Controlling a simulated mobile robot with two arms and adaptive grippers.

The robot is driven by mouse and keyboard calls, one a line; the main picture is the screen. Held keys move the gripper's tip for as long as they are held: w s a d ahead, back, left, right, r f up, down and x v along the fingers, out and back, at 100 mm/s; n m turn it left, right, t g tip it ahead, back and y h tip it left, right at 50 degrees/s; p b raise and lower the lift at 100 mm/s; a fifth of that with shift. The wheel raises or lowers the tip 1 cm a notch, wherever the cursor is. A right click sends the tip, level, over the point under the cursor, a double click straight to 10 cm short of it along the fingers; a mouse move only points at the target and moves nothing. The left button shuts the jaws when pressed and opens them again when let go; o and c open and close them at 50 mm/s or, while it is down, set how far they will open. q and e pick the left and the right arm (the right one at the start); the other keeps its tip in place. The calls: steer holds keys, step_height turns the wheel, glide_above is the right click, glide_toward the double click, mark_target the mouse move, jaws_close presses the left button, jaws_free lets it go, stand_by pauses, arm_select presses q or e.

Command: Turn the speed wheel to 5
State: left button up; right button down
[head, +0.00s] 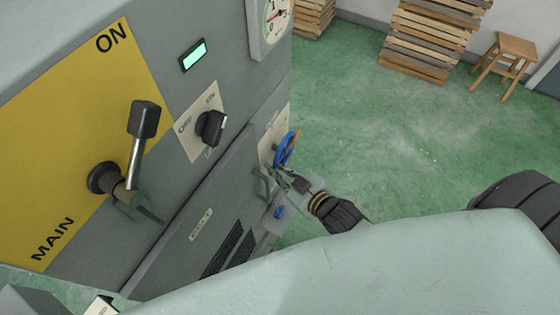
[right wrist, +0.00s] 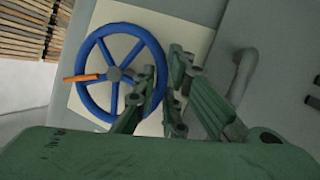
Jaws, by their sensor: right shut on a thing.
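The speed wheel (head: 283,152) is a blue spoked handwheel with an orange handle, on a pale plate at the right end of the grey cabinet. In the right wrist view the wheel (right wrist: 114,74) shows almost whole, and its orange handle (right wrist: 82,77) points left. My right gripper (head: 284,175) is at the wheel's near edge. In the right wrist view its green fingers (right wrist: 165,82) are shut on the rim, on the side opposite the handle. The round dial (head: 275,12) is cut by the top edge; 0, 1 and a red needle show. My left gripper is out of view.
The cabinet carries a large MAIN lever (head: 142,125) on a yellow plate, a black OFF/ON knob (head: 211,128) and a lit green lamp (head: 194,55). A grey handle (right wrist: 243,72) is beside my right gripper. Pallets (head: 425,45) and a stool (head: 508,50) stand far back on open green floor.

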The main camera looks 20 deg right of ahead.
mark_target(280, 150)
arm_select(q)
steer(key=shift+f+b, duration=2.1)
steer(key=shift+b, duration=0.45)
arm_select(e)
steer(key=shift+w+d+r+m+g+y, duration=0.25)
steer(key=shift+r+m+g+y, duration=0.6)
steer(key=shift+m, duration=0.3)
steer(key=shift+w+d+r+m+g+y, duration=0.1)
steer(key=shift+d+r+m+g+y, duration=0.15)
steer(key=shift+r+m+g+y, duration=0.75)
steer(key=shift+w+d+r+m+g+y, duration=0.25)
steer(key=shift+r+m+g+y, duration=0.4)
steer(key=shift+m, duration=0.7)
steer(key=shift+r, duration=0.15)
steer(key=c, duration=1.8)
jaws_free()
steer(key=shift+c, duration=0.2)
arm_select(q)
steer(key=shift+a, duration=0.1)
